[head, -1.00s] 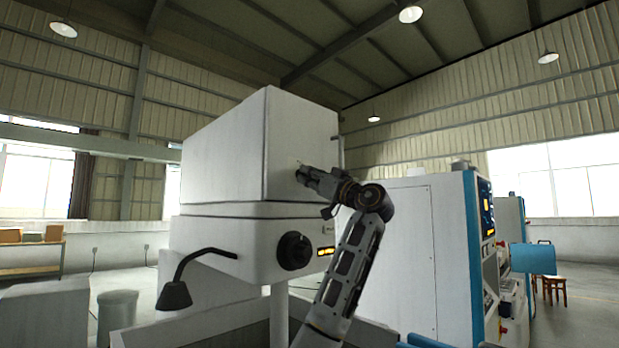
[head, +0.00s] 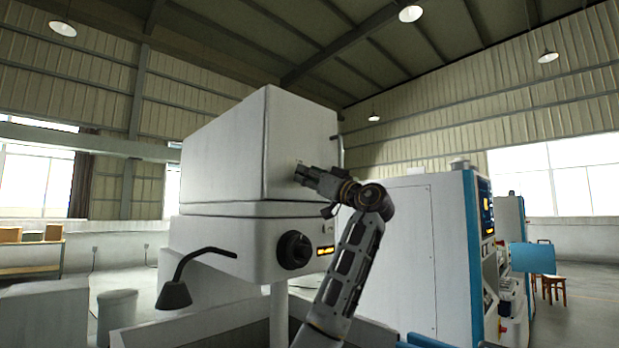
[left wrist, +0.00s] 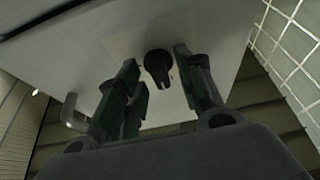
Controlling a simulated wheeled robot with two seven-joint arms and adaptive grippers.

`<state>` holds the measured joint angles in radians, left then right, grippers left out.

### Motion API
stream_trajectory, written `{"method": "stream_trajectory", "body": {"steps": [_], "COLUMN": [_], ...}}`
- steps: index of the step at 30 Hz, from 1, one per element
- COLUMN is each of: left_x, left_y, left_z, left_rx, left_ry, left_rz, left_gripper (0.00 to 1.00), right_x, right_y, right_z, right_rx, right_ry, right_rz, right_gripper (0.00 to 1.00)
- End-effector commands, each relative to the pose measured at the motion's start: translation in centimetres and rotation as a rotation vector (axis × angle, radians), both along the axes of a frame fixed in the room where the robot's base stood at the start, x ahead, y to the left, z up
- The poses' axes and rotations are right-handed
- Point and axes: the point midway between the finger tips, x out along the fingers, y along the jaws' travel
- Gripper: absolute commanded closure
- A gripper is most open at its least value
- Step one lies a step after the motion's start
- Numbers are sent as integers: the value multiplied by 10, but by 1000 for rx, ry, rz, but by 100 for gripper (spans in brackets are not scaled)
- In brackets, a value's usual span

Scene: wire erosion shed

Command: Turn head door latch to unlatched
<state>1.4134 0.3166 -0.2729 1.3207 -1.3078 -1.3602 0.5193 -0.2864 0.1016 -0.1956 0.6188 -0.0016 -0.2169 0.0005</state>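The head (head: 222,150) of the machine is a large white box, with its front door face (head: 302,130) turned to the right. My left gripper (head: 300,173) is close in front of that door face, with its fingertips towards it. In the left wrist view, the head door latch (left wrist: 158,68) is a black knob with a pointed grip on a pale plate. It shows between the two spread fingers of my left gripper, and no finger visibly touches it. In the head view the latch is too small or hidden to make out. My right gripper is not in view.
A black lamp (head: 174,294) on a bent arm hangs at the left. A white and blue cabinet (head: 405,255) stands right of my arm. In the left wrist view, a bent handle (left wrist: 72,112) is at the left.

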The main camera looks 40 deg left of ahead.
Motion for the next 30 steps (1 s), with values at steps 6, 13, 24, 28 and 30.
{"method": "stream_trajectory", "body": {"steps": [6,13,24,28,30], "left_x": [0,-2,-6,-7,-7], "left_y": [-12,-39,-89,-101,-105], "left_z": [-5,-17,-37,-43,-44], "left_rx": [1,1,0,-1,0], "left_ry": [1,1,0,1,2], "left_rz": [-2,-3,-3,-2,-1], "left_gripper": [63,63,63,63,63], "right_x": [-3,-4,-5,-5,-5], "right_y": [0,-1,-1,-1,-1], "right_z": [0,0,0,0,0], "right_rx": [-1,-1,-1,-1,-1], "right_ry": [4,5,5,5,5], "right_rz": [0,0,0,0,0], "right_gripper": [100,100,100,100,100]}}
